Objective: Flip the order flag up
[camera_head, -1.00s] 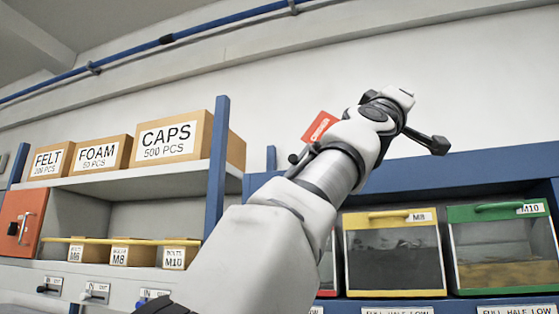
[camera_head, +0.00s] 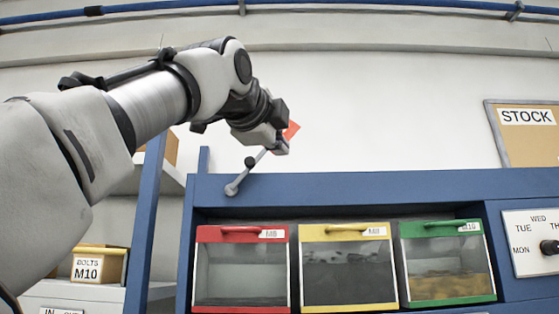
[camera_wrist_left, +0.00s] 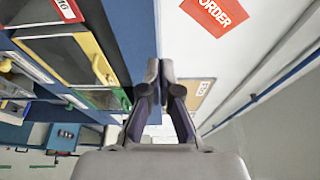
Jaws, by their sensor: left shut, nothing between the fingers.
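The order flag (camera_head: 292,130) is a small red plate, partly hidden behind my left gripper in the head view. In the wrist view the flag (camera_wrist_left: 217,13) shows the word ORDER and is cut off by the top edge. My left gripper (camera_head: 281,147) is shut and empty, in front of the flag in the head view. Its fingertips (camera_wrist_left: 160,72) are apart from the plate in the wrist view. My right gripper is not in view.
Below is the blue rack (camera_head: 340,187) with red (camera_head: 241,269), yellow (camera_head: 348,266) and green (camera_head: 446,262) bins. A STOCK board (camera_head: 525,135) and a weekday dial (camera_head: 548,247) are at right.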

